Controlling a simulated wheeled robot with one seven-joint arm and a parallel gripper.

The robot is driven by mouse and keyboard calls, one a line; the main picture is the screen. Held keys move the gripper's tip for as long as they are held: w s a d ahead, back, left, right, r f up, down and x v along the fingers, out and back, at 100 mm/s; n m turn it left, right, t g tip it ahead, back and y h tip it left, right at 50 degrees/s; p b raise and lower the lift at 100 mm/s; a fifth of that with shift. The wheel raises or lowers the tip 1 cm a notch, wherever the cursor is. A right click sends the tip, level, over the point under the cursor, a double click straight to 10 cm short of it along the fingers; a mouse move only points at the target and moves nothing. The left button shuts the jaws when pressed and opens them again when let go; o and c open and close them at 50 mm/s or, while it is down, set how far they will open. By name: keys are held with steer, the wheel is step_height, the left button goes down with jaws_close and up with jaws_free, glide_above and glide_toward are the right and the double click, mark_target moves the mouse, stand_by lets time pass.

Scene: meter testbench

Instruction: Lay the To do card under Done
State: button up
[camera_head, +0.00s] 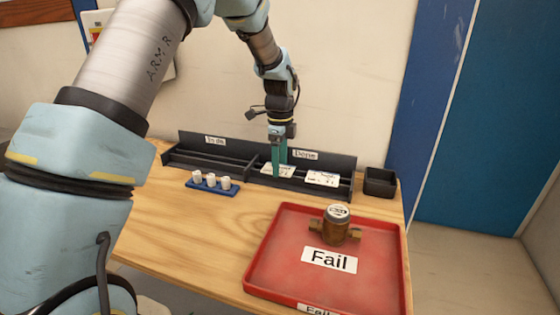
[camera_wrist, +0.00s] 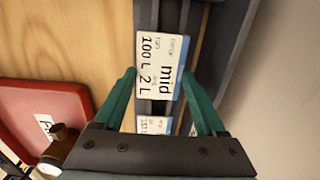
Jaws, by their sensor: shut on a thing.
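My gripper (camera_head: 279,171) points down at the Done side of a dark two-part card rack (camera_head: 258,157). In the wrist view its green fingers (camera_wrist: 160,74) are shut on a white card (camera_wrist: 160,60) with a blue edge, reading "mid", "100 L" and "2 L". This card also shows in the head view (camera_head: 284,172), at the left part of the Done side. Whether it touches the rack is hard to tell. A second card (camera_head: 322,178) lies to its right on the Done side. The To do side, under its label (camera_head: 215,140), shows no card.
A red Fail tray (camera_head: 280,270) holds a brass meter (camera_head: 340,228) at the front right. A blue holder with several white pieces (camera_head: 211,182) stands before the rack. A small dark box (camera_head: 380,182) is at the rack's right end. Bare wood lies at left front.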

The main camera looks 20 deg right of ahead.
steer(key=shift+f, duration=0.2)
steer(key=o, duration=1.2)
steer(key=shift+o, duration=0.2)
step_height(320, 180, up, 12)
steer(key=b, duration=0.2)
steer(key=shift+r, duration=0.2)
steer(key=a+f+n, duration=0.3)
steer(key=a+n, duration=0.9)
steer(key=a, duration=0.8)
steer(key=s+a+f+n, duration=0.2)
steer(key=s+a+n, duration=0.3)
steer(key=a, duration=0.3)
steer(key=s+a+f+n+t, duration=0.1)
steer(key=s+a+f+n, duration=0.2)
steer(key=s+a+n, duration=0.3)
steer(key=a+n, duration=0.2)
steer(key=shift+a+n+t, duration=0.3)
steer(key=shift+a, duration=0.05)
